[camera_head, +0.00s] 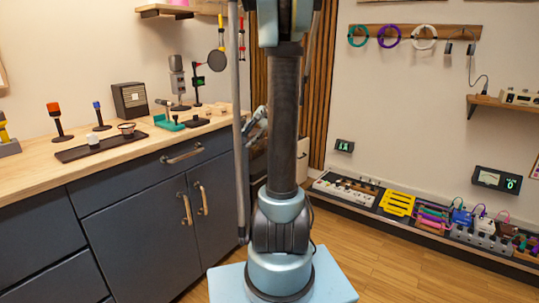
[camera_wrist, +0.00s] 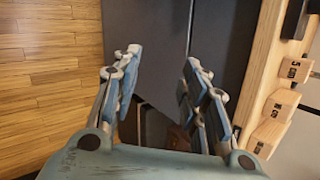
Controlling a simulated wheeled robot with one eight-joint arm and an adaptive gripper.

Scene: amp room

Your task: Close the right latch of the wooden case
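I cannot make out the wooden case or its right latch clearly in either view. My gripper (camera_wrist: 162,68) is open and empty in the wrist view, its two fingers spread apart beside the dark cabinet fronts (camera_wrist: 224,32). A small brown shape (camera_wrist: 175,137) shows low between the fingers, partly hidden; I cannot tell what it is. In the head view my gripper (camera_head: 257,127) shows beside the cabinet end, partly behind my arm. A pale object (camera_head: 303,158) shows just right of my arm, mostly hidden; I cannot tell what it is.
The wooden counter (camera_head: 35,176) holds a dark tray (camera_head: 75,154), a speaker box (camera_head: 130,101) and microphones. Several numbered wooden blocks (camera_wrist: 268,138) lie along the counter in the wrist view. A pedal shelf (camera_head: 345,207) runs along the right wall. Wooden floor (camera_head: 400,275) is open at front right.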

